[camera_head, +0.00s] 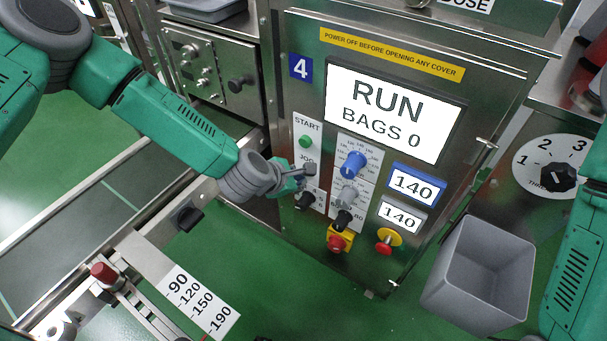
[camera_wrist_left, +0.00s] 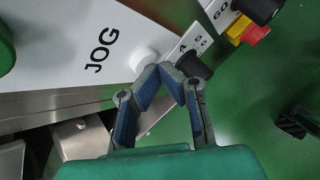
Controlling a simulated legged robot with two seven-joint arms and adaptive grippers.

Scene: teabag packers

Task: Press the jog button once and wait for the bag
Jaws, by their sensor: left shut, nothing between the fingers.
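The machine's control panel shows a START button (camera_head: 305,141), green, with the JOG label below it. In the left wrist view the jog button (camera_wrist_left: 144,59) is a round white knob beside the word JOG. My left gripper (camera_head: 308,171) is shut and empty, with its tips in front of the panel at the jog button. In the left wrist view the closed fingertips (camera_wrist_left: 166,68) are right beside the white button; I cannot tell whether they touch it. The display (camera_head: 392,110) reads RUN and BAGS 0. No bag is visible. My right gripper is out of view.
A blue knob (camera_head: 354,164) and dark knobs sit right of the gripper. An empty grey bin (camera_head: 480,275) stands at the lower right. A rail with a number scale (camera_head: 203,301) lies at the lower left.

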